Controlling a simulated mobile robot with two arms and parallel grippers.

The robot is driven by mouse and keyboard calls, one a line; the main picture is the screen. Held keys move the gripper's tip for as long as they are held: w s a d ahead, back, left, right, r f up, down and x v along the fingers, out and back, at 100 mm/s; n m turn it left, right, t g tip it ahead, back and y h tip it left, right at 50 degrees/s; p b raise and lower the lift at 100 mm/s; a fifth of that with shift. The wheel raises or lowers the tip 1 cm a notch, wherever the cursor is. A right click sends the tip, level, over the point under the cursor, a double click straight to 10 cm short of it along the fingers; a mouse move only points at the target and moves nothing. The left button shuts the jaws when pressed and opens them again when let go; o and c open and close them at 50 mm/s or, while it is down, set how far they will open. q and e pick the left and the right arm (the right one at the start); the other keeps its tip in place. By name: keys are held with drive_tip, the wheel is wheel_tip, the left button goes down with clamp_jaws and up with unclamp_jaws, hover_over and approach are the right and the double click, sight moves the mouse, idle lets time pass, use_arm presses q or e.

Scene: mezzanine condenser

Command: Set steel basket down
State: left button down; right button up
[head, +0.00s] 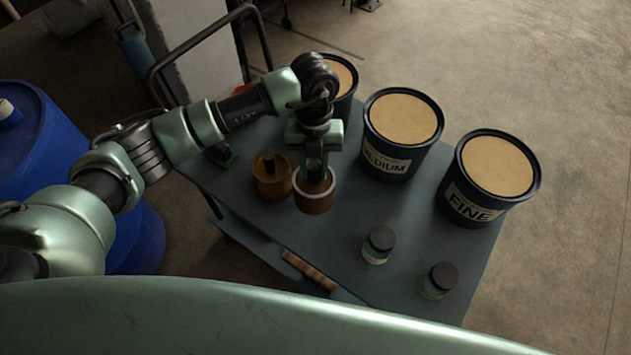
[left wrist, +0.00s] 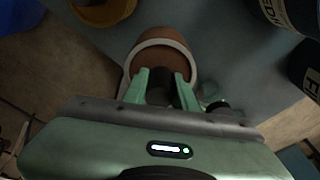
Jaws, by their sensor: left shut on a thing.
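My left gripper (head: 315,168) reaches down over the cart (head: 330,245). It is shut on the dark knob of a brown round container (head: 316,203) with a pale ring around its top. In the left wrist view the green fingers (left wrist: 160,88) close on the dark knob, with the brown container (left wrist: 165,50) beyond them. I cannot tell whether the container's bottom touches the cart top. A yellow-brown container (head: 272,182) with a dark knob stands close to its left. I can make out no steel basket in either view. My right gripper is not in view.
Tan-filled buckets stand along the cart's far side, including one marked MEDIUM (head: 402,130) and one marked FINE (head: 490,175). Two dark-lidded jars (head: 378,245) (head: 438,281) stand near the front right. A blue drum (head: 40,150) is at the left. The cart's middle has clear room.

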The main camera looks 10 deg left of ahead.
sight(314, 186)
use_arm(q)
drive_tip(key=shift+f, duration=3.8)
drive_tip(key=c, duration=1.1)
unclamp_jaws()
drive_tip(key=shift+f, duration=0.1)
drive_tip(key=r, duration=0.4)
drive_tip(key=w+r, duration=0.1)
drive_tip(key=r, duration=0.7)
drive_tip(key=shift+w+a+r+b, duration=0.15)
drive_tip(key=shift+w+b, duration=0.1)
drive_tip(key=shift+b, duration=0.15)
